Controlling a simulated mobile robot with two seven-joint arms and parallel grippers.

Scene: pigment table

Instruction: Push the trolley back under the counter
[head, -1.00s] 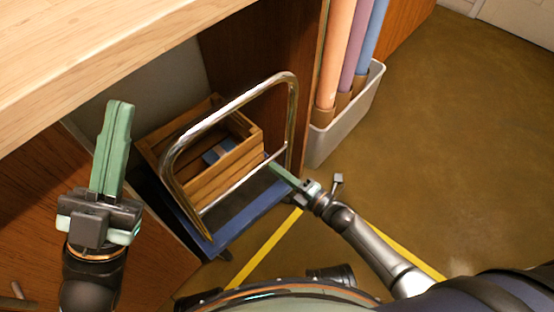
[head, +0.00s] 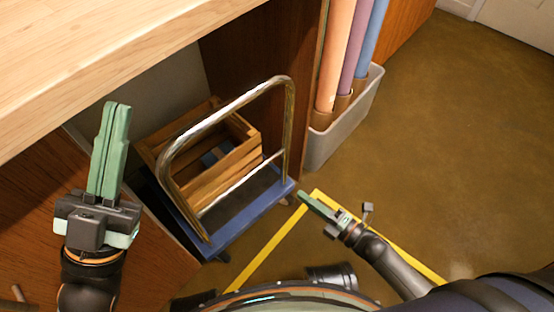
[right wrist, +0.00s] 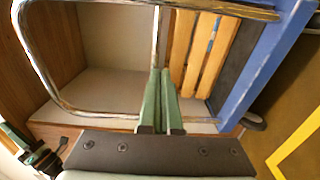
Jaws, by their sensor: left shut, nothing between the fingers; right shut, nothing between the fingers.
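The trolley has a blue deck (head: 250,217) and a chrome push handle (head: 225,108). It stands mostly inside the bay under the wooden counter (head: 110,50), its handle end facing out. A slatted wooden crate (head: 215,178) sits on the deck with blue items in it. My right gripper (head: 301,194) is shut and empty, just off the deck's near right corner, apart from the handle. In the right wrist view the shut fingers (right wrist: 160,75) point towards the handle bar and crate. My left gripper (head: 118,105) is shut and empty, raised in front of the counter at left.
A grey bin (head: 345,125) with upright coloured rolls (head: 340,50) stands right of the bay. A yellow floor line (head: 265,250) runs in front of the trolley. The brown floor (head: 450,160) at right is clear. Wooden panels flank the bay.

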